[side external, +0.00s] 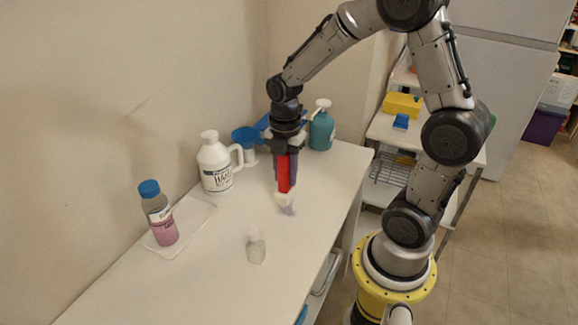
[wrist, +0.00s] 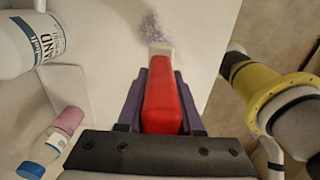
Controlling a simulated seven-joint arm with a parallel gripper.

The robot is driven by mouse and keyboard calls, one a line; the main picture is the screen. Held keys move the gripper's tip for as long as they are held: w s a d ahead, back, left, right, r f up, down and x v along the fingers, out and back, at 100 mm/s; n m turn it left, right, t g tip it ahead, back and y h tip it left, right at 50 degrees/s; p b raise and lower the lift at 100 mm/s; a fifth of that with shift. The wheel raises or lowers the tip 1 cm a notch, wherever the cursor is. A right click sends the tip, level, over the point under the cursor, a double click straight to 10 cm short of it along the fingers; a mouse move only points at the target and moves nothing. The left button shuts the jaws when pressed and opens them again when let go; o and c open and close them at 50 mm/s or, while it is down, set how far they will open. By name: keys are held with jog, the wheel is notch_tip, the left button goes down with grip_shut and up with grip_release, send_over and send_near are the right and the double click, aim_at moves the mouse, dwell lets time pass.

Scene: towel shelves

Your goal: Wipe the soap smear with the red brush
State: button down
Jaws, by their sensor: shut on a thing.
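My gripper (side external: 286,172) points down over the white counter (side external: 310,225) and is shut on the red brush (side external: 284,174). The brush hangs upright between the fingers with its pale bristle end down. In the wrist view the red brush handle (wrist: 162,97) lies between the dark purple fingers, with the pale bristles beyond it. The purplish soap smear (side external: 288,210) is on the counter right at the bristle end. It also shows in the wrist view as a speckled patch (wrist: 152,27) just past the bristles. Whether the bristles touch the counter is hard to tell.
A white jug (side external: 214,168) and a blue funnel (side external: 247,138) stand left of and behind the brush. A teal pump bottle (side external: 322,130) is at the back. A blue-capped pink bottle (side external: 160,214) stands at left, and a small clear bottle (side external: 255,247) in front.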

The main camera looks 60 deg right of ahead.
aim_at(285, 195)
jog(key=shift+f, duration=2.75)
jog(key=shift+d+f, duration=0.3)
jog(key=shift+f, duration=0.45)
jog(key=shift+d, duration=3.4)
jog(key=shift+a, duration=3.8)
jog(key=shift+w+d, duration=0.2)
jog(key=shift+w, duration=0.5)
jog(key=shift+d, duration=3.45)
jog(key=shift+a, duration=3.5)
jog(key=shift+r, duration=4.05)
